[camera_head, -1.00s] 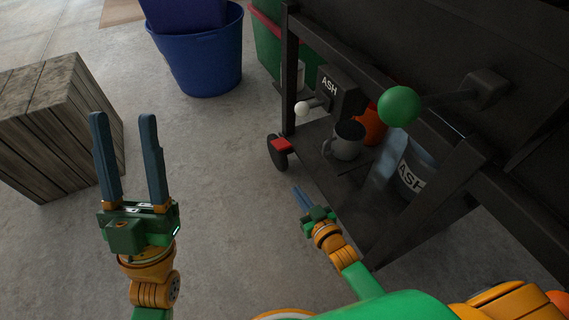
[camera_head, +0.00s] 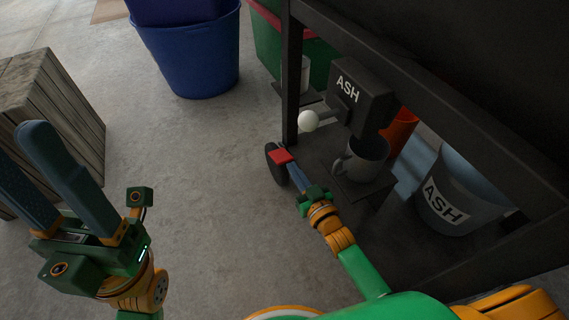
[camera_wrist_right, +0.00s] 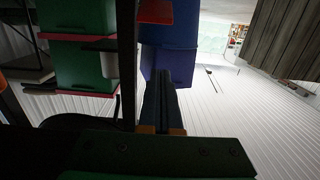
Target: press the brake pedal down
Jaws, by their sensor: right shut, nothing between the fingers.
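The brake pedal (camera_head: 281,156) is a small red plate above the dark wheel at the near corner of the black cart. My right gripper (camera_head: 290,168) is shut and empty, with its blue fingertips at the pedal's lower edge. I cannot tell whether they touch it or how far down it is. In the right wrist view, the shut fingers (camera_wrist_right: 163,76) point away and a red piece, likely the pedal (camera_wrist_right: 155,10), hangs at the top edge. My left gripper (camera_head: 25,145) is open and empty at the left, away from the cart.
A blue tub (camera_head: 200,60) stands behind and a wooden crate (camera_head: 75,105) at left. Floor between is clear.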

